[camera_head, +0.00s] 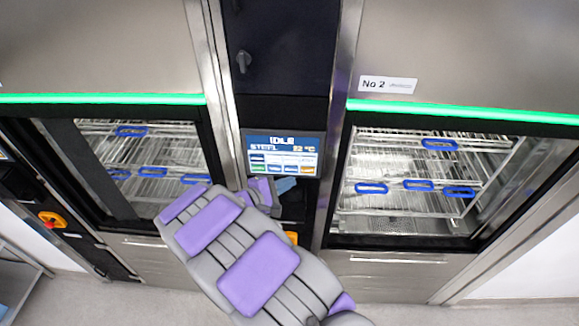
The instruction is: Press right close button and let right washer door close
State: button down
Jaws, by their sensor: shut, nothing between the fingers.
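The right washer (460,50) carries a "No 2" label (388,84) and a green light strip. Its dark-framed window area (410,185) shows wire racks with blue handles; I cannot tell whether glass covers it. A lit control screen (284,154) on the middle column reads "IDLE" and has several small coloured buttons; I cannot read which one is the close button. My gripper (264,191) is at the end of my purple and grey arm, just below the screen, shut and empty. The arm hides part of it and the lower column, so contact cannot be told.
A left washer (100,45) with a similar rack chamber stands on the other side of the column. A small blue patch (285,185) and a yellow-orange part (292,237) show beside my arm. A red and yellow knob (50,219) is at far left. Grey floor lies below.

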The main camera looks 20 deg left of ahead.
jog(key=shift+w+a, duration=0.15)
jog(key=shift+w, duration=0.45)
jog(key=shift+w, duration=0.15)
dwell(1.6)
jog(key=shift+w, duration=0.2)
